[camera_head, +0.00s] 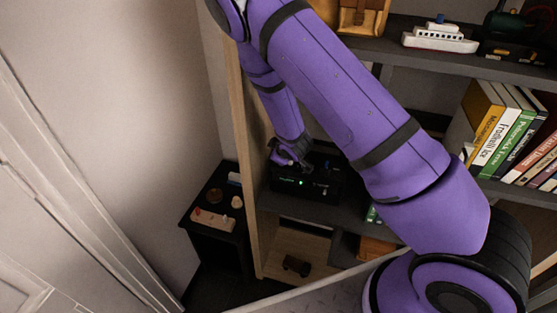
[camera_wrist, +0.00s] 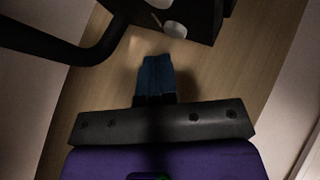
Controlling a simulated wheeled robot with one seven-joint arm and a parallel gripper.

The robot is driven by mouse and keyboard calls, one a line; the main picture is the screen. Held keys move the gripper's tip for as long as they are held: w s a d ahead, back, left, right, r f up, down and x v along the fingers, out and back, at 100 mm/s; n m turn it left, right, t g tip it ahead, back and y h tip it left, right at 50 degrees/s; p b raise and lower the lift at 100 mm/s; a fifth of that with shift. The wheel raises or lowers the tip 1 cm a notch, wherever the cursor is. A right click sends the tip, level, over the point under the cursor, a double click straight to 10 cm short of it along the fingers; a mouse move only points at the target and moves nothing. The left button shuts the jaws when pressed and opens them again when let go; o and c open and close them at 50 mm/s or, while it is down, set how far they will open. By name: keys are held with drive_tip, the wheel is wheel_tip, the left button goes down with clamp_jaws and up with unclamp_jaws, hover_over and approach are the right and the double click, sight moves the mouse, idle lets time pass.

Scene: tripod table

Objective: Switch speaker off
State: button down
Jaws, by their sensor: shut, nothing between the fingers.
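The speaker looks to be the black box (camera_head: 305,184) with a small lit green light on its front, on a shelf in the head view. My gripper (camera_head: 291,153) is at its upper left side, partly hidden by its own wrist; I cannot tell whether it touches the box. In the wrist view my gripper's blue fingertips (camera_wrist: 157,62) are together and hold nothing. A black body (camera_wrist: 185,16) with pale round parts is just beyond them at the top, probably the speaker. Its switch cannot be made out for certain.
A wooden side panel (camera_head: 243,150) bounds the shelf on the left. Books (camera_head: 518,125) stand at right, and a toy ship (camera_head: 440,37) is on the upper shelf. A small black table (camera_head: 232,228) with small items stands left. A dark curved bar (camera_wrist: 75,48) crosses the wrist view.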

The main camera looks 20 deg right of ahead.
drive_tip(key=shift+f, duration=0.15)
idle(0.4)
drive_tip(key=shift+f, duration=0.25)
drive_tip(key=shift+f, duration=0.4)
idle(0.7)
drive_tip(key=shift+r, duration=0.8)
drive_tip(key=shift+r, duration=2.5)
